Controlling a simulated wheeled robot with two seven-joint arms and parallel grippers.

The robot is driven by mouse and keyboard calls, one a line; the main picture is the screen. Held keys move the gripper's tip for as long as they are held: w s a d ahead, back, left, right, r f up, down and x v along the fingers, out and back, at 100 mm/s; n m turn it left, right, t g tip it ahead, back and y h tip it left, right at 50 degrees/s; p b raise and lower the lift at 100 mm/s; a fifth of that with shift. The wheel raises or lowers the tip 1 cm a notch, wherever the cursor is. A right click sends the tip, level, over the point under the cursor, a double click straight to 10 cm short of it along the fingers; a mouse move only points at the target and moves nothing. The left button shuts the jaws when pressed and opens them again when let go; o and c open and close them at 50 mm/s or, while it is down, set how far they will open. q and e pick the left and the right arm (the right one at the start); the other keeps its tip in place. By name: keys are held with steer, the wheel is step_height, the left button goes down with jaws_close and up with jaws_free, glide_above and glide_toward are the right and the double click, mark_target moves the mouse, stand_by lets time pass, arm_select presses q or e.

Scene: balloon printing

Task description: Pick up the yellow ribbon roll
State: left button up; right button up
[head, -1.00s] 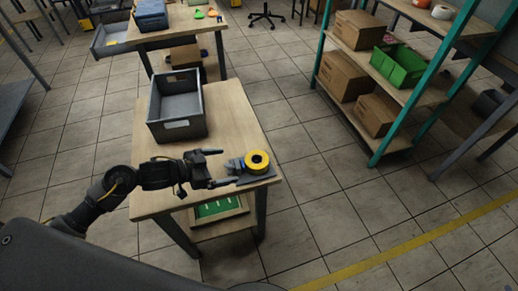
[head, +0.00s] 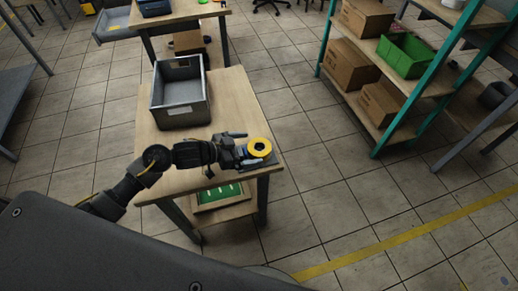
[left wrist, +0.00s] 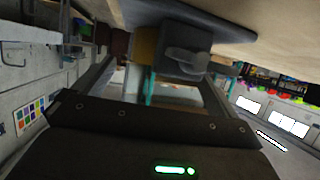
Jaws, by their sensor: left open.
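The yellow ribbon roll (head: 259,147) sits on a dark grey holder (head: 266,160) at the table's near right corner. My left gripper (head: 244,151) is open, just left of the roll, with its fingers pointing toward it. The left wrist view shows the open fingers with the grey holder (left wrist: 183,52) ahead between them and above. A yellow patch of the roll (left wrist: 146,45) shows beside it, partly hidden. I cannot tell whether the fingers touch the holder. My right gripper is out of view.
The wooden table (head: 232,95) carries a grey open bin (head: 182,110) behind my left arm. A green board (head: 218,193) lies on the lower shelf. A teal-framed shelf with cardboard boxes (head: 350,65) and a green crate (head: 408,55) stands at the right. The floor between is clear.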

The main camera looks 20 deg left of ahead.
mark_target(263, 144)
arm_select(q)
steer(key=shift+x, duration=1.15)
steer(key=shift+w+d+f, duration=0.1)
steer(key=shift+d, duration=0.15)
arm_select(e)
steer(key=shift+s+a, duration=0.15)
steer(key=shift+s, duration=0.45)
arm_select(q)
steer(key=shift+c, duration=0.5)
steer(key=c, duration=1)
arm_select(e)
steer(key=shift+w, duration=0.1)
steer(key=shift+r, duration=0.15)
